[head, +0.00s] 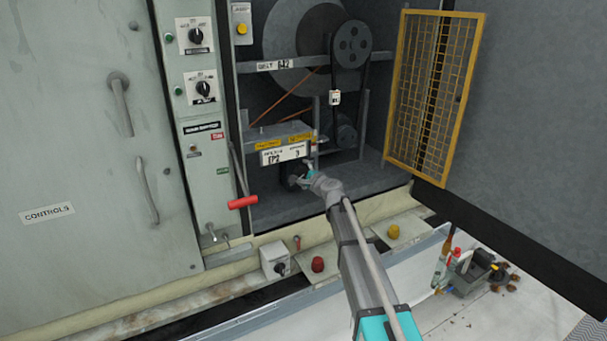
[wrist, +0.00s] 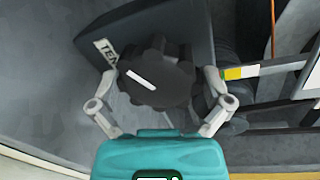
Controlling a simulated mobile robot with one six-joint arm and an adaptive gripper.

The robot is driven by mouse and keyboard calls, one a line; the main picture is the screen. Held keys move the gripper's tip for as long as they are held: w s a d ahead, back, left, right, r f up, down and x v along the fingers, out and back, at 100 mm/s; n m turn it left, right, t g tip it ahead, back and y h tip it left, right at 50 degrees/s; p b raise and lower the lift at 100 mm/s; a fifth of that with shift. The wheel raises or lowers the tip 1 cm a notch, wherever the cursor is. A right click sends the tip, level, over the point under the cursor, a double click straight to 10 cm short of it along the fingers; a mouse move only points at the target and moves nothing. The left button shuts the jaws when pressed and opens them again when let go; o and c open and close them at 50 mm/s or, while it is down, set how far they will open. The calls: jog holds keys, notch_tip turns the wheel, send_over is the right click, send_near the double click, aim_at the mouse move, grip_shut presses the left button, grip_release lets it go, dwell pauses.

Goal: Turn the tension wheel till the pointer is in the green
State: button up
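The tension wheel (wrist: 155,78) is a black lobed knob with a white line, in front of a dark grey box with a partly hidden label starting "TEN". In the head view the dark wheel and box (head: 291,176) sit low in the machine bay, partly behind my gripper (head: 309,172). In the wrist view my gripper (wrist: 160,79) has its fingers spread on either side of the wheel. A strip with yellow and green (wrist: 235,73) shows at the right; I cannot make out the pointer.
A red-handled lever (head: 242,202) stands left of the wheel. A belt and pulley (head: 352,45) are above. A yellow mesh guard (head: 432,95) hangs open at the right. A ledge below carries a red knob (head: 318,264) and a yellow knob (head: 393,231).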

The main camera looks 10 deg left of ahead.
jog(key=shift+s, duration=0.1)
jog(key=shift+s+a+r, duration=0.15)
jog(key=shift+s+a, duration=0.05)
jog(key=shift+s, duration=0.15)
jog(key=shift+s+a+n+g+p, duration=0.3)
jog(key=shift+s+a+p, duration=0.1)
jog(key=shift+p, duration=0.1)
jog(key=shift+s+n, duration=0.4)
jog(key=shift+s, duration=0.3)
jog(key=s+d+f+n+g+h+p, duration=0.1)
jog(key=s+d+f+n+g+h, duration=0.2)
jog(key=s+d, duration=0.6)
jog(key=s+d+f+n+g+h+p, duration=0.2)
jog(key=s+d, duration=0.8)
jog(key=s, duration=0.6)
jog(key=s+d+f+n+g+h+p, duration=0.1)
jog(key=s+d+f+n+g+h, duration=0.3)
jog(key=s, duration=0.9)
jog(key=d+f+n+g, duration=0.2)
jog(key=d+n+g, duration=0.1)
jog(key=d+n, duration=0.1)
jog(key=shift+s+d+g+h+p, duration=0.3)
jog(key=shift+s+d+g+h, duration=0.1)
jog(key=shift+d, duration=0.35)
jog(key=shift+w, duration=0.1)
jog(key=shift+c, duration=0.3)
